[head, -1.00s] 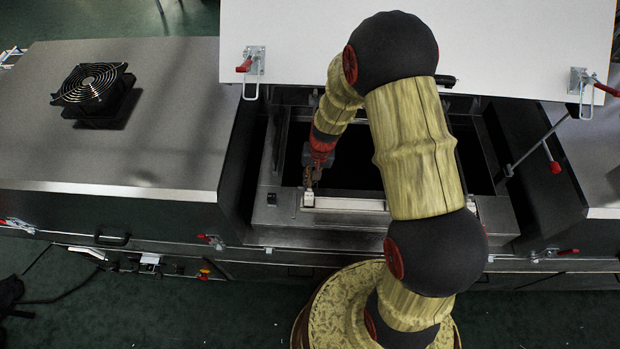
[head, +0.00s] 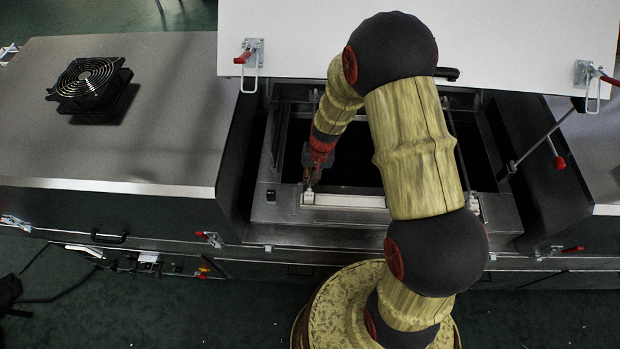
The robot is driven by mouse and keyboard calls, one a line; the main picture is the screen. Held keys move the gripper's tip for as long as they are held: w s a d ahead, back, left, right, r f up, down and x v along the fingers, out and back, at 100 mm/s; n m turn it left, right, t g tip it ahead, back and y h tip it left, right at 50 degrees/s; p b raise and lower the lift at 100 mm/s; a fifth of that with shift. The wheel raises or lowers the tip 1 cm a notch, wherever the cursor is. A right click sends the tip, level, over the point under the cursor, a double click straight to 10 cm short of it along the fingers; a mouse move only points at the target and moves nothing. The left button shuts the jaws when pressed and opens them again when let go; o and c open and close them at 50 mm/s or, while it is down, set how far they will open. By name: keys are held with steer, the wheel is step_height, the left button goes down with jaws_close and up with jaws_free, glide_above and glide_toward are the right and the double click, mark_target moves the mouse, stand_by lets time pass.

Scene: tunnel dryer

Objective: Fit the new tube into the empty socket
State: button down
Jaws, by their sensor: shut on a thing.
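My gripper (head: 309,187) is inside the open bay of the dryer, at the left end of a long pale tube (head: 350,201). It is shut on the tube near that end. The tube lies level along the front edge of the bay opening, by a pale end block (head: 307,199) at the left. A second pale end piece (head: 474,205) shows at the right. My arm hides the right part of the tube. I cannot tell from this view whether the tube's ends are seated in the socket.
A raised white lid (head: 520,40) stands behind the bay, with red-handled latches (head: 250,55). A strut (head: 545,137) stands at the right of the opening. A black fan (head: 90,82) sits on the left cover. The bay's metal frame (head: 270,212) surrounds a dark opening.

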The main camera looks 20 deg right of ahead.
steer(key=c, duration=1.9)
jaws_free()
steer(key=shift+f, duration=0.1)
steer(key=r, duration=0.4)
steer(key=d+r, duration=0.1)
steer(key=r, duration=0.3)
steer(key=d+r, duration=0.1)
steer(key=r, duration=0.3)
steer(key=shift+s, duration=0.35)
steer(key=shift+f, duration=0.1)
steer(key=shift+a, duration=0.1)
steer(key=s+r+n+t+b, duration=0.1)
steer(key=s+r+b, duration=0.3)
steer(key=s, duration=0.2)
steer(key=s+a+r+n+t+h+b, duration=0.1)
steer(key=s+r+n+t+b, duration=0.1)
steer(key=s+r+b, duration=0.2)
steer(key=s+r+n+t+b, duration=0.1)
steer(key=s+r+b, duration=0.4)
steer(key=s, duration=0.5)
steer(key=shift+s+a+r+n+t+h+b, duration=0.1)
steer(key=shift+s+a+n+t+h+b, duration=0.2)
steer(key=shift+a+t+h+b, duration=0.1)
